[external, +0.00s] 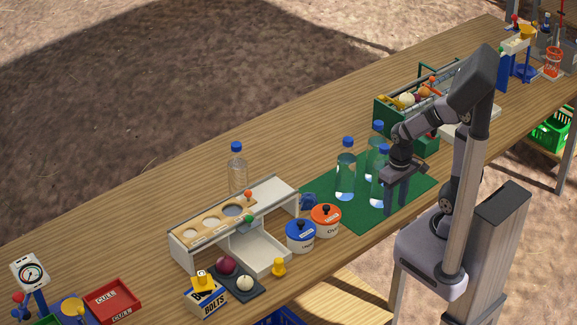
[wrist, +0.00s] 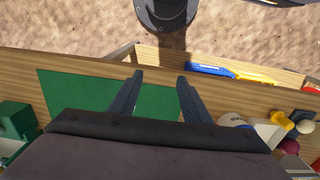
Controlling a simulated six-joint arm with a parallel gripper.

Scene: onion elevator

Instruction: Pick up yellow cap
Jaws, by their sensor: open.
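A small yellow cap (external: 278,267) stands on the wooden table, in front of the white grading stand and right of the dark onion tray. It also shows at the right of the wrist view (wrist: 282,122). A second yellow, knob-like piece (external: 202,276) sits on top of the bolts box, so I cannot tell for sure which one the name means. My gripper (external: 396,207) is open and empty, pointing down over the green mat, well to the right of both pieces. Its two fingers (wrist: 160,78) show apart in the wrist view.
Several clear bottles (external: 345,180) with blue caps stand on the green mat (external: 325,191) beside my gripper. The white grading stand (external: 187,255) is behind the cap.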

